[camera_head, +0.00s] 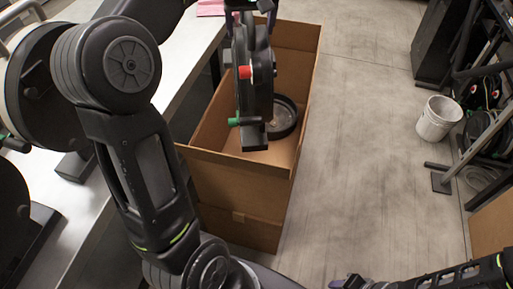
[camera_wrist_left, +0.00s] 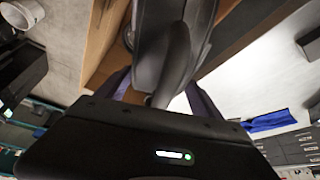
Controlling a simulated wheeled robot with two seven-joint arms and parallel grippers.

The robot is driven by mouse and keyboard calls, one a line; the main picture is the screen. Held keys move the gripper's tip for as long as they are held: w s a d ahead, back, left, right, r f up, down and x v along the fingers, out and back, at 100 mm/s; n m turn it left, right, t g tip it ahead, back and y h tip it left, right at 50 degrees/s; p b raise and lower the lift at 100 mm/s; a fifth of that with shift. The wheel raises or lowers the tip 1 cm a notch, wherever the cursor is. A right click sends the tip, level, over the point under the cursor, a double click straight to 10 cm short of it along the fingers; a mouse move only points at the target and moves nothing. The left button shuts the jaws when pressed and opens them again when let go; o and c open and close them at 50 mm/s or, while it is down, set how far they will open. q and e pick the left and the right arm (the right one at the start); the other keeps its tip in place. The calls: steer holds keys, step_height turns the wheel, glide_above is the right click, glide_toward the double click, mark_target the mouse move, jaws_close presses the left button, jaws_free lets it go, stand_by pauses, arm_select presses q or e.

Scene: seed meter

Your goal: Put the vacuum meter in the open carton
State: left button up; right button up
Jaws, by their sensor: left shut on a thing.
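The vacuum meter (camera_head: 262,72), black with a red knob and a green tip, hangs upright over the open carton (camera_head: 240,190). My left gripper (camera_head: 248,8) is shut on its top, at the upper edge of the head view. In the left wrist view the meter (camera_wrist_left: 172,45) fills the space between the fingers (camera_wrist_left: 160,98). The carton is tall, brown and open at the top. A round black-rimmed part (camera_head: 283,118) shows inside its walls; whether it belongs to the meter I cannot tell. My right gripper (camera_head: 350,284) is cut off at the bottom edge.
A light bench (camera_head: 62,205) with black meters on it runs along the left, close to the carton. A white bucket (camera_head: 438,118) and a dark rack (camera_head: 490,125) stand at the right. The grey floor (camera_head: 355,130) between carton and bucket is clear.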

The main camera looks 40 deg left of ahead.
arm_select(q)
steer(key=shift+w+a+f, duration=0.1)
steer(key=shift+a+f, duration=0.1)
steer(key=shift+a, duration=0.1)
arm_select(e)
steer(key=shift+w+a+f, duration=0.15)
steer(key=shift+w+f, duration=0.25)
